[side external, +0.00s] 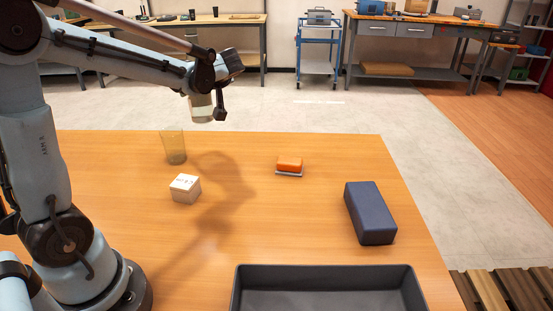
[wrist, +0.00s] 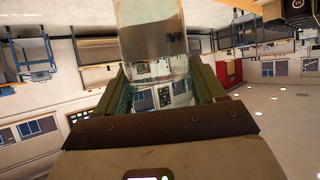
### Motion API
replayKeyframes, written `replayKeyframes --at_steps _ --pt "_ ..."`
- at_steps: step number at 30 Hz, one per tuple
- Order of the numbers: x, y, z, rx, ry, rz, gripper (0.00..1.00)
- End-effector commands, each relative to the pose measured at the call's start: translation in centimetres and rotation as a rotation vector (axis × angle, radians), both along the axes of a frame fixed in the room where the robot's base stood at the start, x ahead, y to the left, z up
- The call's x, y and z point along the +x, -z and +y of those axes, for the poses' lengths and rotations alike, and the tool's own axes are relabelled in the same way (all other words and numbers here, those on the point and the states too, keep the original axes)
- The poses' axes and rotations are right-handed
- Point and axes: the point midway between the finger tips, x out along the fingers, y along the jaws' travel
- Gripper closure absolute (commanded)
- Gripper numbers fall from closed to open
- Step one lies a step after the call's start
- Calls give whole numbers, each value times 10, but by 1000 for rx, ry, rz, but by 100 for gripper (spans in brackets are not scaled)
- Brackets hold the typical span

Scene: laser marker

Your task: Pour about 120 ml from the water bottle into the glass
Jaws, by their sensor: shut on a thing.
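The water bottle (side external: 201,108) is clear and hangs below my gripper (side external: 206,88), high above the table in the side external view. In the wrist view my gripper (wrist: 163,92) is shut on the bottle (wrist: 152,45), which stands clear between the two fingers. The bottle looks close to upright in the side external view; its mouth and water level cannot be made out. The empty-looking, yellowish see-through glass (side external: 174,147) stands upright on the table, lower and to the left of the bottle, apart from it.
A small white box (side external: 185,188) stands in front of the glass. An orange block on a grey base (side external: 289,165), a dark blue block (side external: 370,213) and a grey tray (side external: 325,270) are on the wooden table (side external: 340,150). The wrist view shows the room upside down.

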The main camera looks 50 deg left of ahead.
Motion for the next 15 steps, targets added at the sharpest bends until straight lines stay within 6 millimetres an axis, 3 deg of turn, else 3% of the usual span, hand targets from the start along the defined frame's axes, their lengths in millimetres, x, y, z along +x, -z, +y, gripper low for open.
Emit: replayKeyframes --at_steps 5,15 --pt "-4 -13 10 2 -102 0 85" --pt "-3 29 9 1 -92 0 85"
